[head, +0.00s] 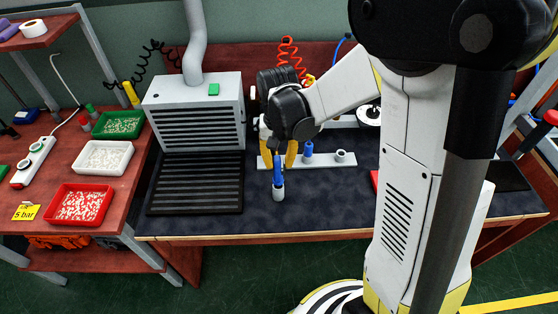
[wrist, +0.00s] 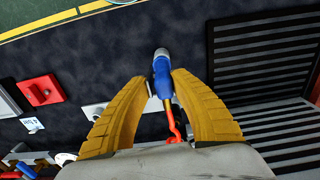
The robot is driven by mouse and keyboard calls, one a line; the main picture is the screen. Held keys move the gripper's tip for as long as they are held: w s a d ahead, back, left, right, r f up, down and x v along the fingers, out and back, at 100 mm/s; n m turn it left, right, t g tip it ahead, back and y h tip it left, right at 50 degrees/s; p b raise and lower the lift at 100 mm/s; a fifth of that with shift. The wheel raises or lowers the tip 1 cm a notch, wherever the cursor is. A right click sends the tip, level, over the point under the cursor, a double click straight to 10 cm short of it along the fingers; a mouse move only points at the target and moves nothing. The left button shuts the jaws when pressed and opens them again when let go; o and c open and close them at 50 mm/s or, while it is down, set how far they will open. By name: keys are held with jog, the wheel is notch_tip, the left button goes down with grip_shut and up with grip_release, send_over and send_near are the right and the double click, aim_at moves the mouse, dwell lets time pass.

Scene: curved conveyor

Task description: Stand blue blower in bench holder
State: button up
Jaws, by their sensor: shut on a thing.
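My gripper (head: 278,163) points down over the front of the dark bench, its yellow fingers either side of the slim blue blower (head: 278,172). The blower hangs roughly upright with its grey end low; whether that end touches the bench top is unclear. In the wrist view the blower (wrist: 162,74) lies between the fingertips, grey end outward, with an orange and red part running back between the fingers. The pale holder rail (head: 326,161) lies behind and right of it. A second blue piece (head: 308,149) stands in the rail, left of an empty-looking grey cup (head: 340,156).
A grey vented extractor box (head: 198,115) and black slatted grille (head: 196,184) stand left of my gripper. Red, white and green trays (head: 78,205) fill the left table. A coiled red hose (head: 288,50) hangs behind. The bench front (head: 235,226) is clear.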

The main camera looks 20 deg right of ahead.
jog(key=shift+f+b, duration=0.95)
jog(key=shift+f, duration=0.25)
jog(key=o, duration=1)
jog(key=shift+r, duration=0.15)
notch_tip(320, 180, up, 12)
jog(key=shift+f, duration=0.1)
jog(key=s+r+n+t, duration=0.1)
jog(key=s+t, duration=0.1)
jog(key=s, duration=0.2)
jog(key=s+r+n+t, duration=0.1)
jog(key=s+t, duration=0.1)
jog(key=s, duration=0.2)
jog(key=s+r+n+t, duration=0.1)
jog(key=s+t, duration=0.2)
jog(key=s, duration=0.1)
jog(key=shift+s+a+r+n, duration=0.1)
jog(key=shift+s+r+n, duration=0.2)
jog(key=shift+s+r, duration=0.05)
